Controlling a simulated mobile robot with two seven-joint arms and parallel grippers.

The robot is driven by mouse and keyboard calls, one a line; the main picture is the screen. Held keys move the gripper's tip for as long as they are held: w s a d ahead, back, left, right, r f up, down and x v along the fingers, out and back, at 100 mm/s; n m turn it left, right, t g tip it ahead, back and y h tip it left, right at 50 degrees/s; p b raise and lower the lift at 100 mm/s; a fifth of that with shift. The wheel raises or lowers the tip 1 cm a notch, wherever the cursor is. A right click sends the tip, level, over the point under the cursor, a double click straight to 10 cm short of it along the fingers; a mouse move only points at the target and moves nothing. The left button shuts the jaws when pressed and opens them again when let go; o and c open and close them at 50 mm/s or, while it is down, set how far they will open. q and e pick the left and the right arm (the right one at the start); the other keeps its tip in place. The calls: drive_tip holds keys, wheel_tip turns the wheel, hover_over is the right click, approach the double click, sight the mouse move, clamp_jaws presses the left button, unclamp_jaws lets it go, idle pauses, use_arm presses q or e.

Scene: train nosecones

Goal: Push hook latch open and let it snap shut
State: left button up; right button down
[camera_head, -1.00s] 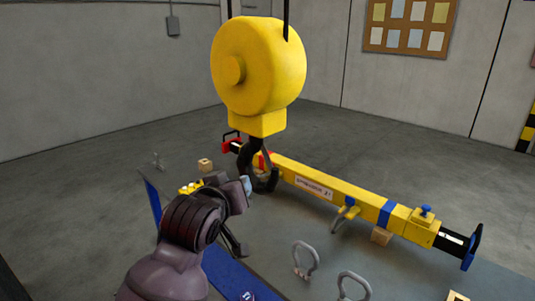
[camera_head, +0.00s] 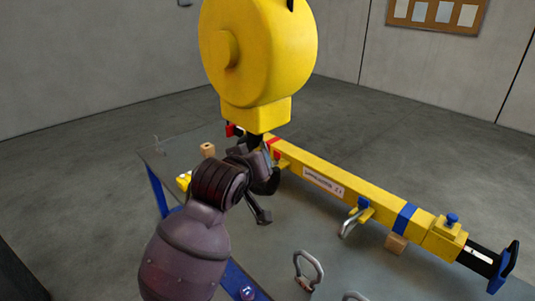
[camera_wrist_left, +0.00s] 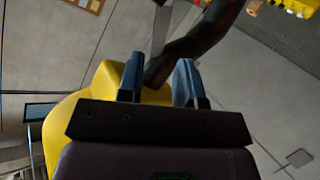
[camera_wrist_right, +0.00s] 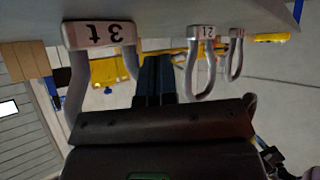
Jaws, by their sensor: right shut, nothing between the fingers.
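The yellow hoist block (camera_head: 258,60) hangs above the bench, and its dark hook sits below it, mostly hidden by my left wrist in the head view. In the left wrist view the dark hook (camera_wrist_left: 195,45) curves past the fingertips, with a thin grey strip (camera_wrist_left: 160,28), apparently the latch, beside it. My left gripper (camera_wrist_left: 158,78) is open at the hook, its blue fingers apart on either side of part of it. I cannot tell whether either finger touches the latch.
A small wooden block (camera_head: 208,150) is at the far left.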

use_arm(q)
drive_tip(key=x, duration=0.8)
drive_tip(key=shift+w+f+p, duration=0.1)
drive_tip(key=shift+w+p, duration=0.05)
drive_tip(key=shift+p, duration=0.25)
clamp_jaws()
